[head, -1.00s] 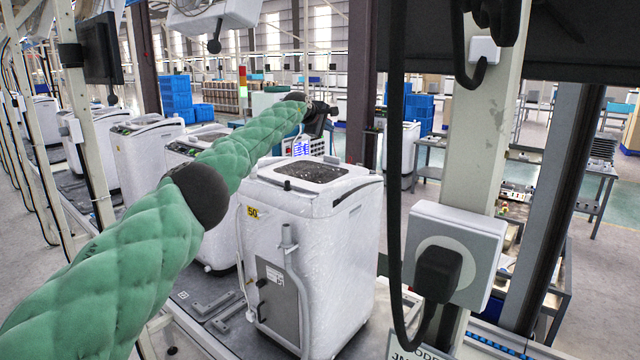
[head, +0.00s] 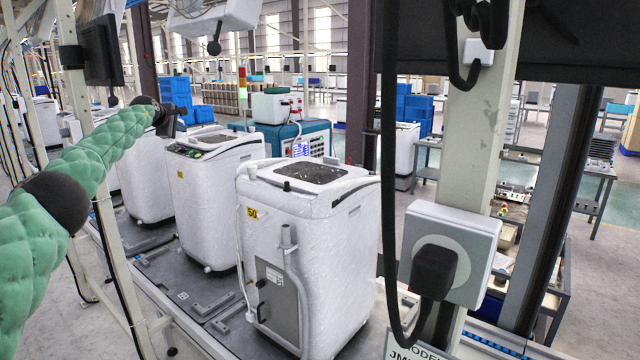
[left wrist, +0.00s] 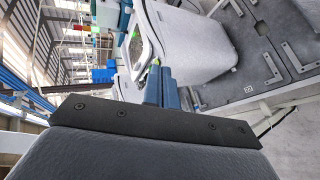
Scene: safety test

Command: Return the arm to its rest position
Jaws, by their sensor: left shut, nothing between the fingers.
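My left arm, in a green padded sleeve, comes in from the left in the head view. My left gripper (head: 168,122) is at its far end, dark and small, in front of the row of white washing machines. In the left wrist view the gripper's blue-grey fingers (left wrist: 162,88) are together with nothing between them. A white washing machine (left wrist: 190,45) shows beyond them. My right gripper is in neither view.
A wrapped washing machine (head: 310,240) stands close in front on the grey conveyor (head: 190,290). Another washing machine (head: 210,200) stands behind it. A pale post (head: 470,150) with a socket box (head: 478,240) and hanging black cable stands at the right. A frame post (head: 112,240) is near my left arm.

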